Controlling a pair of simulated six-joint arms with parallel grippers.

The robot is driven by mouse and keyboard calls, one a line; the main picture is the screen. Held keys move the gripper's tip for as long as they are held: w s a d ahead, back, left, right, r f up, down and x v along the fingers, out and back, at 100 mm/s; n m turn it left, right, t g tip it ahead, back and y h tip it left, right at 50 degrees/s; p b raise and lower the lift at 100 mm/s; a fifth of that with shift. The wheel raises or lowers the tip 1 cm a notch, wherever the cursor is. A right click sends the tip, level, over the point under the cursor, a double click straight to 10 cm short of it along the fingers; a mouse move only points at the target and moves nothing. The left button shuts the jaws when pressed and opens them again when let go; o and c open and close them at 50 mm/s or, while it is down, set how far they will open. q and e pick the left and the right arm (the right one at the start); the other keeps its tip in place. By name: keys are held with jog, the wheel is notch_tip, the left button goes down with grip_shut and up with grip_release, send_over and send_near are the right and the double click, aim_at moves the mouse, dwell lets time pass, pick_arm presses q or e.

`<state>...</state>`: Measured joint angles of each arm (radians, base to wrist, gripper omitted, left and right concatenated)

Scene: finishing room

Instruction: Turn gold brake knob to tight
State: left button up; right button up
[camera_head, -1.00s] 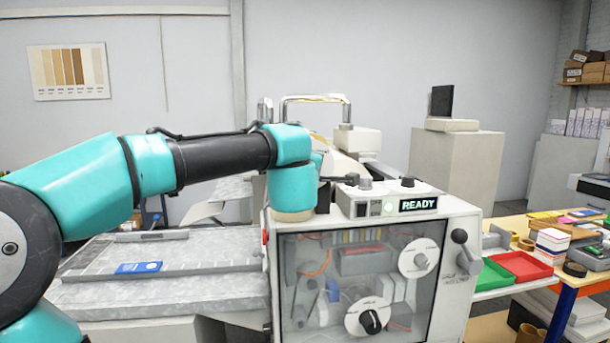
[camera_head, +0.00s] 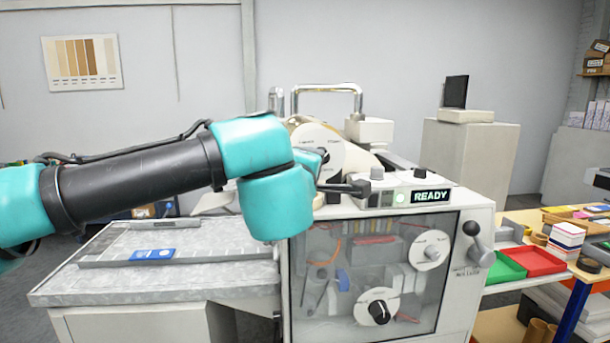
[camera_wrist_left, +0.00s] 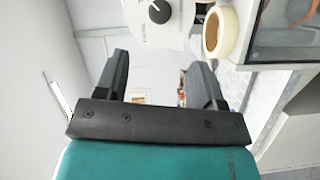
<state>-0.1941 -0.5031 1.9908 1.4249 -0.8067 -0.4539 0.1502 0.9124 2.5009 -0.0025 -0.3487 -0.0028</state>
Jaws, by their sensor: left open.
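A white dial (camera_head: 310,136) with a dark knob stands on top of the grey machine, in front of a gold-coloured roll. I cannot read its label; it looks like the gold brake knob. A white dial with a black knob (camera_wrist_left: 159,11) also shows at the top of the left wrist view, beyond my fingertips. In the head view a dark finger shows beside the control panel. My right gripper is out of view.
The machine's panel reads READY (camera_head: 431,196). Two more dials, upper (camera_head: 432,238) and lower (camera_head: 368,299), sit on the clear front door, with a lever (camera_head: 472,228) at right. A cream roll (camera_wrist_left: 208,34) is close to my right-hand finger. A metal handle (camera_head: 327,88) rises behind.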

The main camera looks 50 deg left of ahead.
pick_arm(q)
jog(key=shift+v, duration=1.55)
